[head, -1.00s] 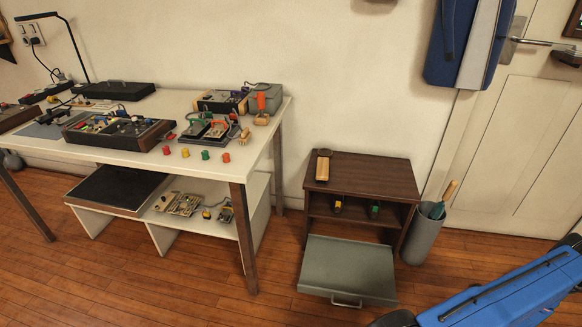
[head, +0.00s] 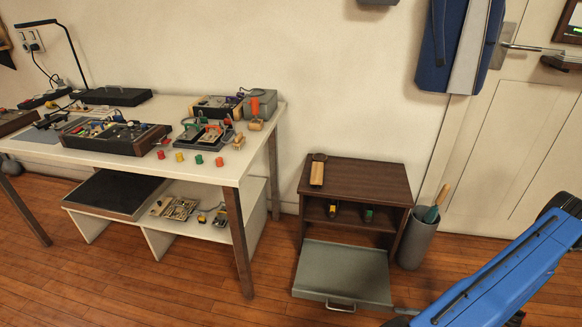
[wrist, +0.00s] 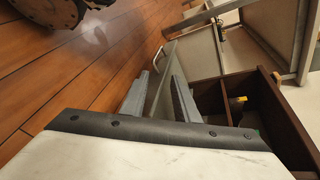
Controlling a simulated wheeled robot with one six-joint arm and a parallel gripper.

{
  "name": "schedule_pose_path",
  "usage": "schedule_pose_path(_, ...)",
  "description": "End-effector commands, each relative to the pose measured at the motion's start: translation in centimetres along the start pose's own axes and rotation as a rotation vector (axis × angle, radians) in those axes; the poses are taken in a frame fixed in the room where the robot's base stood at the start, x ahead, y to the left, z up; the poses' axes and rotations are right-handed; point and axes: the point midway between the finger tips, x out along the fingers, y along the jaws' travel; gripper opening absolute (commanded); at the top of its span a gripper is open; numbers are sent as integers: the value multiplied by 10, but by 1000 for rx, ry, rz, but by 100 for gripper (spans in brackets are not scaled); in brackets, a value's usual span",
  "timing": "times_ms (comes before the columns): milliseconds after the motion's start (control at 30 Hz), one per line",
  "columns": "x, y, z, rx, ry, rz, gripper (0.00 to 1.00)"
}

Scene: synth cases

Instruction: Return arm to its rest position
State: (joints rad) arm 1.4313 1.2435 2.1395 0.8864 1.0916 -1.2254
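My blue arm (head: 500,272) reaches in from the lower right of the head view. In the wrist view my gripper (wrist: 161,82) shows two grey fingers spread apart, so it is open. The grey-green flap door (head: 342,272) of the small brown cabinet (head: 355,177) is folded down, with its handle at the front edge. My gripper is near the door's right front corner. In the wrist view the door's edge shows in the gap between the fingers; I cannot tell whether they touch it. I see nothing held.
A white workbench (head: 232,172) with electronics and a lower shelf stands left. A grey bin (head: 418,240) with tools stands right of the cabinet. A wooden-handled item (head: 317,172) lies on the cabinet top. Wooden floor is clear between bench and cabinet.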

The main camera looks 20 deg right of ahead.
Motion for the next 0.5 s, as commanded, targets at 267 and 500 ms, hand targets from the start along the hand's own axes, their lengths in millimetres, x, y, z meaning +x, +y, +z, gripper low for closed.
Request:
schedule_pose_path(267, -9, -76, 8, -75, -78, 166, 28)
schedule_pose_path(500, -7, -139, 23, -139, -131, 308, 28)
